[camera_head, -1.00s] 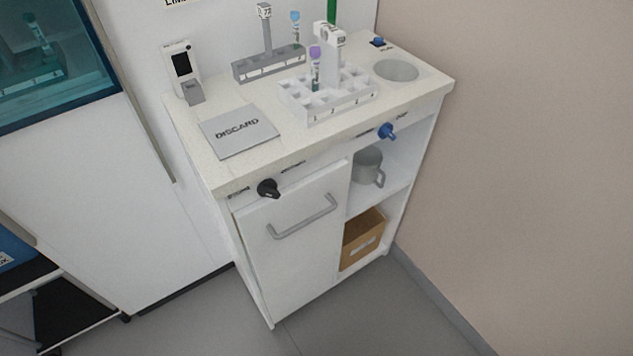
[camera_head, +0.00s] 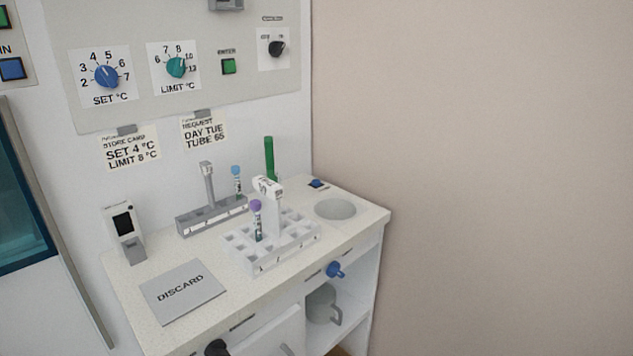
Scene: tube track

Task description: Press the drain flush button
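A small blue button (camera_head: 317,184) sits on the counter top at the back right, just behind the round grey drain basin (camera_head: 336,209). A tiny label beside the button is too small to read. Neither of my grippers is in view.
The counter (camera_head: 245,290) holds a white tube rack (camera_head: 270,250) with a purple-capped tube, a grey rack (camera_head: 210,217), a small device (camera_head: 124,233) and a DISCARD plate (camera_head: 182,291). A green upright (camera_head: 270,158) stands behind. A wall (camera_head: 480,180) closes the right side.

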